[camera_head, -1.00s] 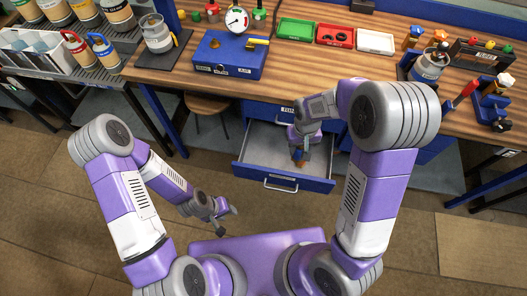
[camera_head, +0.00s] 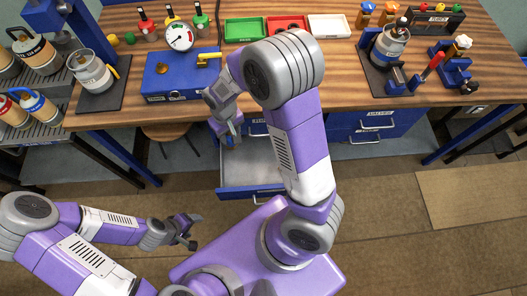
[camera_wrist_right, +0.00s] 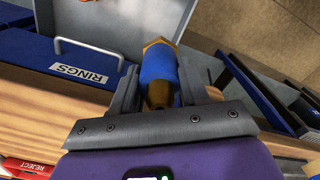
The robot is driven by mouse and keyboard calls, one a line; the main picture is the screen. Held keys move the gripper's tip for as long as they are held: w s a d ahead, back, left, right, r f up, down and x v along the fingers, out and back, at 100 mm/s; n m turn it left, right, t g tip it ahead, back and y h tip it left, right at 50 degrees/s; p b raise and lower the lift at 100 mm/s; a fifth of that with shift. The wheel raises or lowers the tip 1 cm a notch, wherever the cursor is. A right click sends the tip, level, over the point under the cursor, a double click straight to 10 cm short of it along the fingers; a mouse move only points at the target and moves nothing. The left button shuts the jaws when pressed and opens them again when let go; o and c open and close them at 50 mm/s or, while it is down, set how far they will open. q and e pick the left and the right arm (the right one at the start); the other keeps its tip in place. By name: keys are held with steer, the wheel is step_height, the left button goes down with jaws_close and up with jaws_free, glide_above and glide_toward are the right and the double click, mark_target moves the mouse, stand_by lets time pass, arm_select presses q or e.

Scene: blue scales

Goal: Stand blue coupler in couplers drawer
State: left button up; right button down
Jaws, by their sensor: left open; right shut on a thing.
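The blue coupler (camera_wrist_right: 158,66), with a brass hex end and a brass lower part, is between the fingers of my right gripper (camera_wrist_right: 158,92), which is shut on it. In the head view my right gripper (camera_head: 232,132) is at the bench's front edge, above the rear of an open drawer (camera_head: 250,190); the coupler cannot be made out there. The drawer has a pale floor and blue front; its label is not readable. In the wrist view the drawer's floor (camera_wrist_right: 110,18) lies beyond the coupler. My left gripper (camera_head: 190,233) is open and empty, away from the bench.
A shut drawer labelled RINGS (camera_wrist_right: 80,72) is beside the right gripper. Another shut drawer (camera_head: 375,115) is farther right. On the bench are a blue box (camera_head: 180,75) with a gauge, green (camera_head: 245,29), red and white trays, and a gas canister (camera_head: 388,47) on a stand.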

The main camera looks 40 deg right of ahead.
arm_select(q)
steer(key=shift+o, duration=0.5)
step_height(320, 180, down, 8)
steer(key=b, duration=0.7)
steer(key=shift+s+b, duration=0.3)
steer(key=shift+s, duration=0.15)
steer(key=shift+f+b, duration=1.7)
steer(key=shift+f, duration=0.05)
arm_select(e)
steer(key=shift+m, duration=0.4)
steer(key=shift+s+d+f, duration=0.6)
steer(key=shift+d+f, duration=0.2)
steer(key=shift+f, duration=3.75)
steer(key=shift+s+d+f, duration=0.6)
steer(key=shift+d+f, duration=0.25)
steer(key=shift+f, duration=3.65)
steer(key=shift+s+d+f, duration=0.6)
steer(key=shift+d+f, duration=0.2)
steer(key=shift+f, duration=3.75)
arm_select(q)
steer(key=shift+a+f, duration=0.1)
arm_select(e)
steer(key=shift+f, duration=0.1)
steer(key=c, duration=1)
jaws_free()
steer(key=shift+f, duration=0.1)
steer(key=o, duration=0.4)
steer(key=shift+o, duration=0.2)
